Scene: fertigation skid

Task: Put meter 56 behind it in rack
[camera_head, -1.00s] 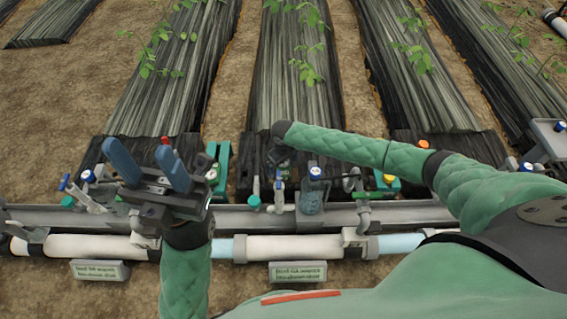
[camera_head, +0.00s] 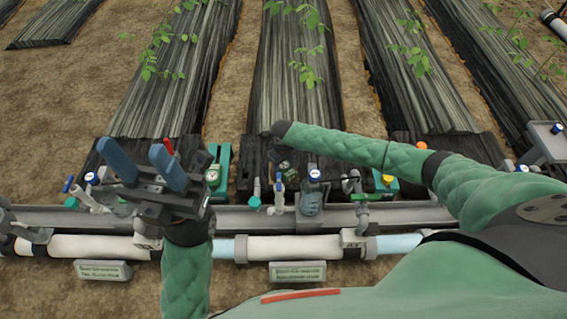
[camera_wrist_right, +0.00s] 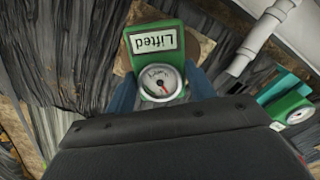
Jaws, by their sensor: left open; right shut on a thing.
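A green meter (camera_wrist_right: 160,82) with a round white dial and a label reading "Lifted" sits between the blue fingers of my right gripper (camera_wrist_right: 162,92) in the right wrist view. The gripper is shut on it. I cannot read a number 56 on it. In the head view the right arm ends near the middle, above the dark ground strip, and the held meter is mostly hidden there. My left gripper (camera_head: 143,165) is open and empty, fingers up, at the left. A second green meter (camera_head: 213,175) stands just right of it. I cannot clearly identify a rack.
A grey rail (camera_head: 240,217) crosses the front with valves, including a blue-topped one (camera_head: 313,187). A white and blue pipe (camera_head: 290,247) runs below it with two signs. A green unit with a yellow knob (camera_head: 387,181) stands right of centre. Another green meter (camera_wrist_right: 290,108) shows in the wrist view.

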